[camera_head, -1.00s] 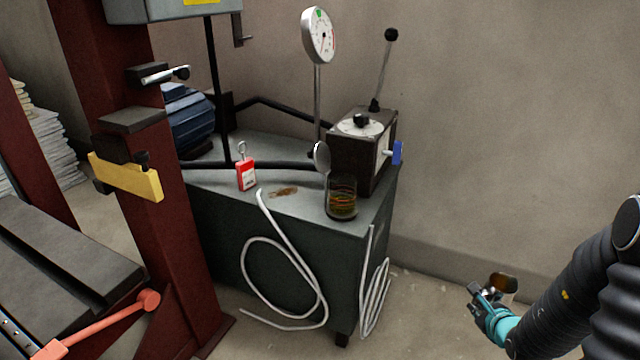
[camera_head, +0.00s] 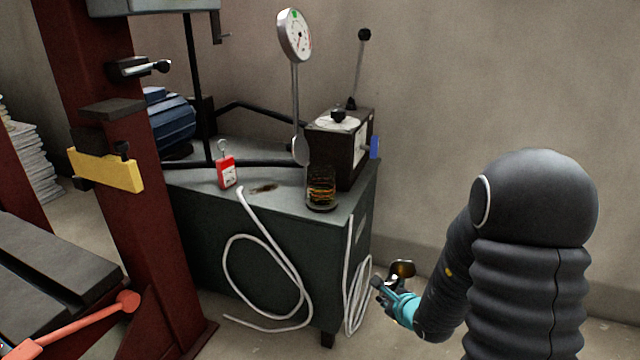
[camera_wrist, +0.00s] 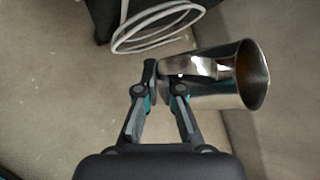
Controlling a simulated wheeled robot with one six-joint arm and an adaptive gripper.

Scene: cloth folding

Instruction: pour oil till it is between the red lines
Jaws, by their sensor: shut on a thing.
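A clear glass (camera_head: 321,188) stands upright near the front right of the cabinet top, with orange and yellowish bands around its lower half. I cannot clearly tell the red lines from the liquid level. My gripper (camera_head: 384,290) is low, right of the cabinet and below the glass's height. It is shut on a shiny metal cup (camera_head: 402,268) with amber-brown colour showing inside. In the wrist view, the cup (camera_wrist: 212,76) lies to the right of my fingertips (camera_wrist: 163,82), its mouth facing right. The exact gripped part is hidden between the fingers.
The green cabinet (camera_head: 255,235) also bears a dark box with a lever (camera_head: 340,145), a dial gauge (camera_head: 295,35) and a red tag (camera_head: 227,172). White hose (camera_head: 265,238) hangs in front. A red post (camera_head: 150,220) stands left. Open floor lies right.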

